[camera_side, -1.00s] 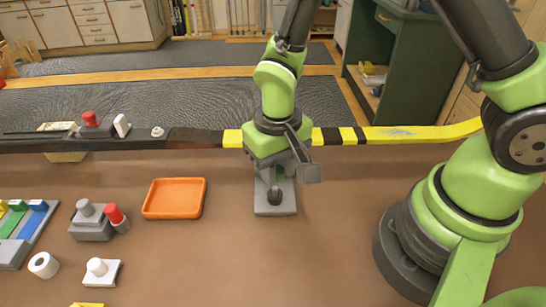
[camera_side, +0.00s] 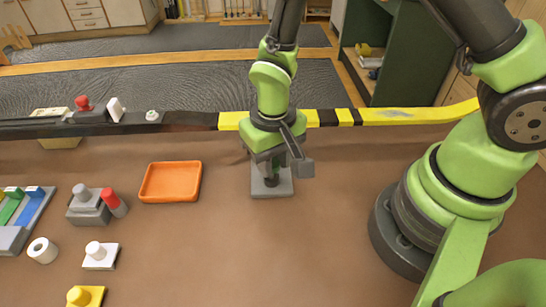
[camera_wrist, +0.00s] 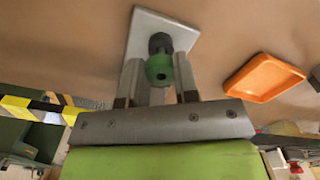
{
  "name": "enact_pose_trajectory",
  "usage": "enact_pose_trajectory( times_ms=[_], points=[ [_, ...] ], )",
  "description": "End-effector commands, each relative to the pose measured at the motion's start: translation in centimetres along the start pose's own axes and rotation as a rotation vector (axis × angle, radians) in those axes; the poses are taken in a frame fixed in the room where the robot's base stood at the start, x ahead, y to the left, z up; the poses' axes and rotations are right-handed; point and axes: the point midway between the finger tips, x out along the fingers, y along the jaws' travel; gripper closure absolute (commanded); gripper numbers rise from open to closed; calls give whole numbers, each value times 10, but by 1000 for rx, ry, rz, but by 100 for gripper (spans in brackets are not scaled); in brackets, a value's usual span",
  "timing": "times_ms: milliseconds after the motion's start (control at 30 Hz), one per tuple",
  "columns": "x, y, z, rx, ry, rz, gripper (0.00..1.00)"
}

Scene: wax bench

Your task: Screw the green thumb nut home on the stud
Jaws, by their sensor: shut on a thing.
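The green thumb nut (camera_wrist: 158,71) sits between the fingers of my gripper (camera_side: 272,172) in the wrist view. My gripper is shut on it, pointing down. The dark stud (camera_wrist: 160,43) shows just beyond the nut, in line with it, on a light grey plate (camera_wrist: 185,42). The plate also shows in the side view (camera_side: 286,188), under my gripper. In the side view the fingers mostly hide the nut. I cannot tell how far the nut is threaded on the stud.
An orange tray (camera_side: 170,182) lies to the left of the plate. Further left are a grey block (camera_side: 86,214), a red-capped peg (camera_side: 111,200), a white ring (camera_side: 42,250) and a white knobbed block (camera_side: 99,257). The bench in front of the plate is clear.

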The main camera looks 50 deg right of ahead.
Motion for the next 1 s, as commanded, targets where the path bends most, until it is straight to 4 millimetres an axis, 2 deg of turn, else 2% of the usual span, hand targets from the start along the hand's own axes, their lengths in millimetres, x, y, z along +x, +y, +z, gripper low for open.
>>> enact_pose_trajectory(
  times_ms=[1000],
  points=[
    [5,0,0,0,0,0,94]
  ],
)
